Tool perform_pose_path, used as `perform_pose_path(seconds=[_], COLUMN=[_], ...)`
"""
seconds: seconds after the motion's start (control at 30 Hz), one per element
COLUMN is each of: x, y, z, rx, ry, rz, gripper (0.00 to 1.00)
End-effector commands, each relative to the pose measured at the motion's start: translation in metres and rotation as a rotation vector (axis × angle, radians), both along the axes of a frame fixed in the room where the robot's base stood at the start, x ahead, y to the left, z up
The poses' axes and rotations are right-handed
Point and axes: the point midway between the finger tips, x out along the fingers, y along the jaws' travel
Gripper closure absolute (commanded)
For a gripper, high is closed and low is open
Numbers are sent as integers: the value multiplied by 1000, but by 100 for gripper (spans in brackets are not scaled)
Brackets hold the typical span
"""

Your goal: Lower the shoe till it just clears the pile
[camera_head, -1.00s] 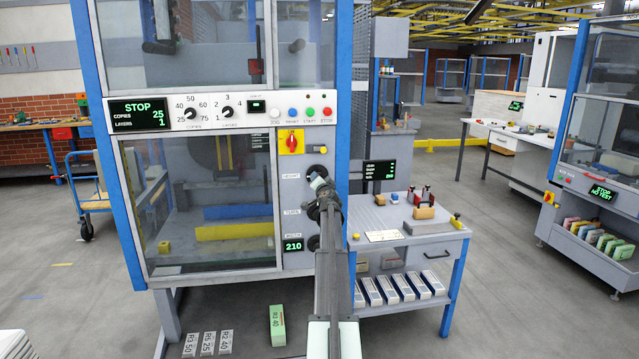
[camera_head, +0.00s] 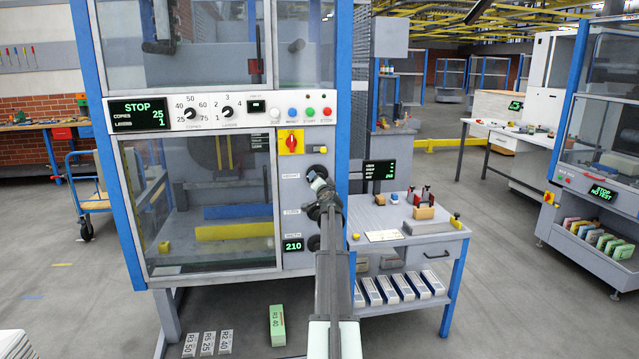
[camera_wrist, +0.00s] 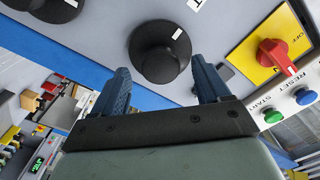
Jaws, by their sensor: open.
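My gripper (camera_head: 317,180) is at the top black knob (camera_head: 318,171) on the machine's control panel, the one labelled for height. In the wrist view, my blue fingers (camera_wrist: 160,72) are open on either side of the knob (camera_wrist: 158,52), with a gap on both sides. The knob has a white mark near its rim. Behind the machine's window lie a yellow bar (camera_head: 235,231) and a blue bar (camera_head: 237,212). I cannot tell which part is the shoe, and I cannot make out a pile.
A red switch on a yellow plate (camera_wrist: 272,52) is close to the knob. The green (camera_wrist: 272,116) and blue (camera_wrist: 304,96) buttons are near it. Two more knobs sit below, partly behind my arm. A display (camera_head: 293,246) reads 210. A grey side table (camera_head: 410,240) stands to the right.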

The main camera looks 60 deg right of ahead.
Motion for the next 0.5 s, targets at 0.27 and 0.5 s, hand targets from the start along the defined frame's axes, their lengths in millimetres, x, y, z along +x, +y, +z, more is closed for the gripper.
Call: perform_pose_path(seconds=[0.27, 0.5], x=[-34, -67], y=[35, 68], z=[0, -1], rx=[-1, 0], ry=[-1, 0], rz=[-1, 0], gripper=[24, 24])
